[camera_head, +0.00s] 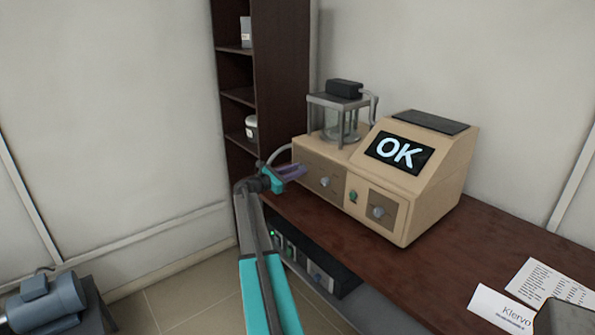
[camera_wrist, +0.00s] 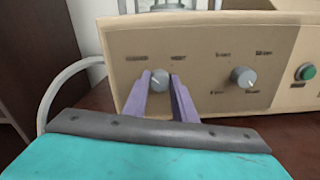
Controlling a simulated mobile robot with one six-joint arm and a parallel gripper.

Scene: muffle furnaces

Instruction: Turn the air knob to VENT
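A tan machine (camera_head: 438,190) with a lit "OK" screen stands on the dark bench. In the wrist view, a small grey knob (camera_wrist: 160,77) sits at the left of its front panel, with a blurred label above on each side; the right one may read VENT. My gripper (camera_head: 297,171) is at the panel's left end. In the wrist view, its purple fingers (camera_wrist: 160,80) are apart, one on each side of this knob, with narrow gaps seeming to show. The knob's pointer direction is too small to tell. In the head view, the gripper hides this knob.
A second, larger knob (camera_wrist: 242,77) is to the right, then a green button (camera_wrist: 305,72). A glass chamber (camera_head: 340,118) stands on top. A hose (camera_wrist: 62,88) curves at the left. Papers (camera_head: 503,308) lie on the bench's right.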

